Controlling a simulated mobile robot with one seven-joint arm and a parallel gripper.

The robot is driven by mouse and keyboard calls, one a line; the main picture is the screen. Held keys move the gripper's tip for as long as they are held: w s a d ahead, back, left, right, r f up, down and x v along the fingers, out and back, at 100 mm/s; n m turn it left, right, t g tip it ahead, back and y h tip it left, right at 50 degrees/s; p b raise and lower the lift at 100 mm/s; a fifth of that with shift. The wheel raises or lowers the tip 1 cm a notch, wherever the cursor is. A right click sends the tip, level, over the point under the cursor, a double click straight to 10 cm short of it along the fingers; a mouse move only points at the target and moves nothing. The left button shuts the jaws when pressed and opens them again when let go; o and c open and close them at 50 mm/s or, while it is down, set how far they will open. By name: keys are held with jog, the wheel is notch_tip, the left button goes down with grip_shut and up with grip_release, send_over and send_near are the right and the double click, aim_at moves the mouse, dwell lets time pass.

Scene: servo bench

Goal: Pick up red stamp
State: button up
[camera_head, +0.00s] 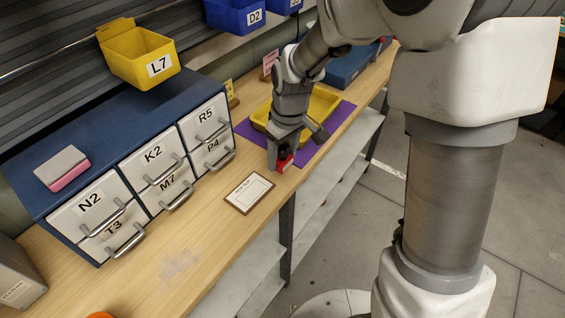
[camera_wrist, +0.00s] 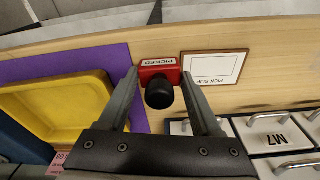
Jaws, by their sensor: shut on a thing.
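The red stamp (camera_wrist: 158,73) has a black round knob and a white label reading "PICKED". In the head view the red stamp (camera_head: 284,164) is on or just above the wooden bench top, partly hidden by my fingers. My gripper (camera_head: 281,160) points down over it. In the wrist view my gripper (camera_wrist: 162,80) has one finger on each side of the stamp, shut on it. Whether the stamp touches the bench cannot be told.
A yellow tray (camera_head: 322,104) sits on a purple mat (camera_head: 318,143) beside my gripper. A pick slip card (camera_head: 249,192) lies near the bench's front edge. A blue drawer cabinet (camera_head: 100,119) with white drawers stands left, a pink-and-grey block (camera_head: 62,168) on top. Yellow bin L7 (camera_head: 140,55) hangs above.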

jog(key=s+d+r, duration=0.6)
jog(key=s+d, duration=0.1)
jog(key=s, duration=0.2)
jog(key=shift+d+r, duration=0.2)
jog(key=shift+r, duration=0.2)
